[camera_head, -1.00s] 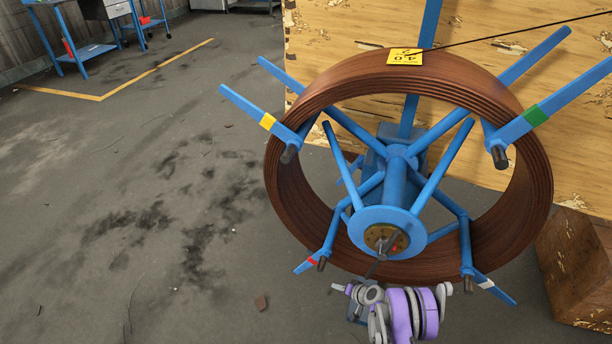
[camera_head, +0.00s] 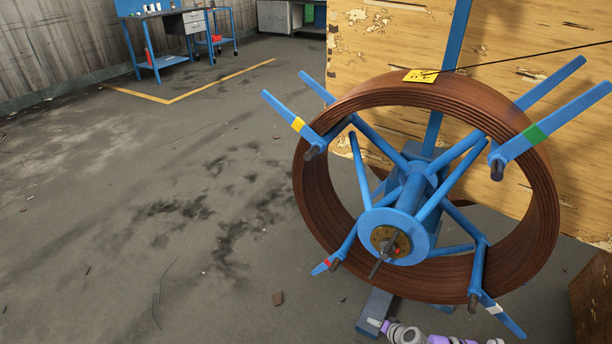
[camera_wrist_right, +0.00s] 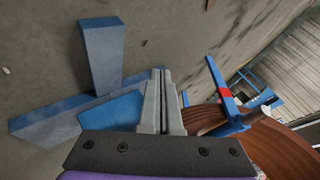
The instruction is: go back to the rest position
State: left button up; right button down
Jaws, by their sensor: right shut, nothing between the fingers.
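My right gripper (camera_wrist_right: 161,100) is shut and empty in the right wrist view, its two grey fingers together. In the head view only the grey and purple end of my right arm shows at the bottom edge, below the reel. A brown coil of pipe (camera_head: 549,190) sits on a blue spoked reel (camera_head: 365,225) at the right of the head view. The coil also shows at the lower right of the wrist view (camera_wrist_right: 270,140). My right gripper appears apart from the coil, near the reel's blue stand (camera_wrist_right: 100,55). My left gripper is not in view.
A wooden crate wall (camera_head: 390,45) stands behind the reel, and a brown wooden box (camera_head: 592,300) is at the lower right. A blue workbench (camera_head: 160,45) is at the back left. The grey floor (camera_head: 120,240) on the left is mostly clear.

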jog(key=s+a+r+n+g+h, duration=0.1)
jog(key=s+a+r, duration=0.15)
jog(key=r, duration=0.75)
jog(key=s+a+r+n+g, duration=0.1)
jog(key=s+a+r, duration=0.15)
jog(key=r, duration=0.75)
jog(key=s+a+r+n+g+h, duration=0.1)
jog(key=s+a+r, duration=0.15)
jog(key=r, duration=0.75)
jog(key=s+r+n+g+h, duration=0.1)
jog(key=s+r, duration=0.3)
jog(key=s, duration=1)
jog(key=s+r+n+h, duration=0.15)
jog(key=s+r, duration=0.25)
jog(key=s, duration=1)
pick_arm(q)
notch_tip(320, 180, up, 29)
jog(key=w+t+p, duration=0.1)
jog(key=p, duration=2.5)
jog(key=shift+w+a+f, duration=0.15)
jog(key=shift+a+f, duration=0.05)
pick_arm(e)
notch_tip(320, 180, up, 28)
jog(key=w+t, duration=0.1)
jog(key=shift+d+r, duration=0.2)
